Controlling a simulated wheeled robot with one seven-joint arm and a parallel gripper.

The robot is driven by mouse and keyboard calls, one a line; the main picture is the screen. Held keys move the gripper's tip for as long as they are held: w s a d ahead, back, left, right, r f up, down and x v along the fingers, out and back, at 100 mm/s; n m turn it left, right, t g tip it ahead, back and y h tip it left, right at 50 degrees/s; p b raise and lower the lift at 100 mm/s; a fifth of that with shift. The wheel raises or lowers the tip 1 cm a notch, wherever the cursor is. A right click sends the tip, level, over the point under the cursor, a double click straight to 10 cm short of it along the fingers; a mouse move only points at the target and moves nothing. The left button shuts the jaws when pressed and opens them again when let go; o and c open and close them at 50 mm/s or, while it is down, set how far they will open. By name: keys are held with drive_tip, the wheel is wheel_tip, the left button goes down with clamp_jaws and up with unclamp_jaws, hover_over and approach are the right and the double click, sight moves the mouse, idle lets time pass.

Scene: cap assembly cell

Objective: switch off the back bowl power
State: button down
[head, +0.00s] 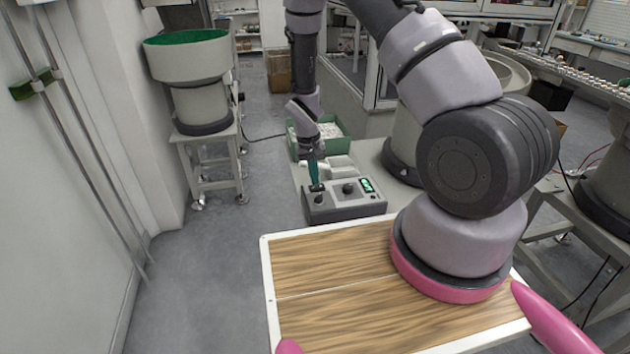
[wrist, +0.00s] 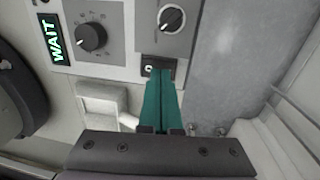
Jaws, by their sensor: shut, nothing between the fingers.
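The grey control box (head: 345,207) stands beyond the wooden top, with a lit green display that reads WAIT in the wrist view (wrist: 54,38). A large black knob (wrist: 91,37) sits beside the display, and a smaller black knob with a white pointer (wrist: 172,18) sits on its own grey plate. A small black power switch (wrist: 149,67) with a pale spot is at the panel's edge. My gripper (wrist: 161,82) has its teal fingers shut and empty, with the tips at the switch and partly covering it. Whether they touch it, and the switch's position, I cannot tell.
A bowl feeder with a green inside (head: 187,55) stands on a frame at the back left. A green bin of white parts (head: 330,132) is behind the box. A grey wall is on the left.

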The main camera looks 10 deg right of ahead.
sight(314, 188)
wheel_tip(314, 188, up, 13)
drive_tip(key=a, duration=0.1)
drive_tip(key=shift+a+f, duration=0.15)
drive_tip(key=shift+a, duration=0.15)
drive_tip(key=d+f, duration=0.1)
drive_tip(key=f, duration=0.3)
drive_tip(key=d+f, duration=0.1)
drive_tip(key=f, duration=0.4)
drive_tip(key=d+f, duration=0.1)
drive_tip(key=f, duration=0.3)
drive_tip(key=shift+w+d+f, duration=0.1)
drive_tip(key=shift+f, duration=0.3)
